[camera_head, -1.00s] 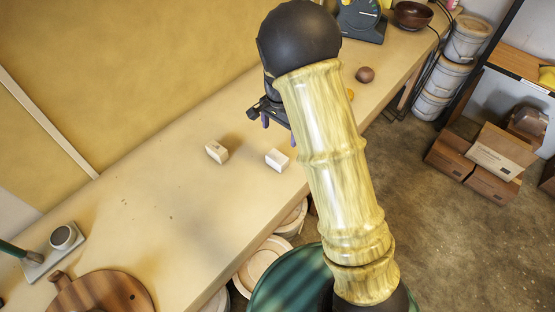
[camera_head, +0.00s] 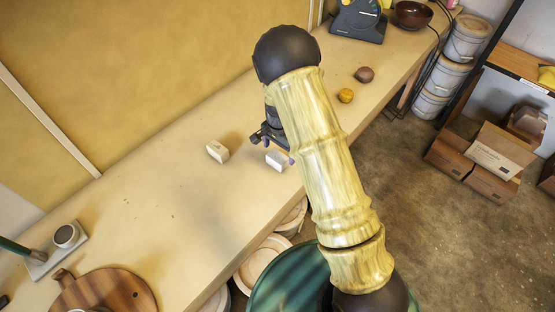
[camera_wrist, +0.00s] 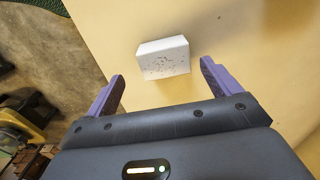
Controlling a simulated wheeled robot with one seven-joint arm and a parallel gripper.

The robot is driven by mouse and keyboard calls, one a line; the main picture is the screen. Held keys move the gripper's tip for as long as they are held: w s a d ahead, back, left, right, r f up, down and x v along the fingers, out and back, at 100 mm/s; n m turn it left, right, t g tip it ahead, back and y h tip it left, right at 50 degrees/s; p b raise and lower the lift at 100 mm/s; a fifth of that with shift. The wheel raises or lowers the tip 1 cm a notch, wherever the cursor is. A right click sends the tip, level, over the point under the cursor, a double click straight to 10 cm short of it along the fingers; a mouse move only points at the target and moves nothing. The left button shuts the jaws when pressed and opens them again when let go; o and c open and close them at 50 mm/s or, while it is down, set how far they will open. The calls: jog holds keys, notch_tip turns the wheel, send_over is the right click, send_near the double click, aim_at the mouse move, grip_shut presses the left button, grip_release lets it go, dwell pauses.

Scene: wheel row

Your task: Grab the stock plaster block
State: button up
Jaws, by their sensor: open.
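A white block (camera_head: 275,161) stands on the bench near its front edge, partly covered by my gripper in the head view. In the wrist view the white block (camera_wrist: 163,58) has a speckled face and lies just ahead of the fingertips, roughly centred between them. A second pale block (camera_head: 217,151), with a small mark on it, sits to its left in the head view. My gripper (camera_wrist: 162,72) is open and empty, its two purple fingers apart. In the head view my gripper (camera_head: 278,150) is low over the white block; whether it touches is unclear.
A yellow ball-like thing (camera_head: 345,95) and a brown one (camera_head: 364,74) lie farther along the bench (camera_head: 150,190). A dark bowl (camera_head: 412,14) and a dial device (camera_head: 358,20) stand at the far end. A round wooden board (camera_head: 105,292) lies near. The bench between is mostly clear.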

aim_at(278, 156)
jog(key=f, duration=0.1)
jog(key=f+p, duration=0.1)
jog(key=f, duration=0.3)
jog(key=shift+w+a, duration=0.25)
jog(key=c, duration=1.1)
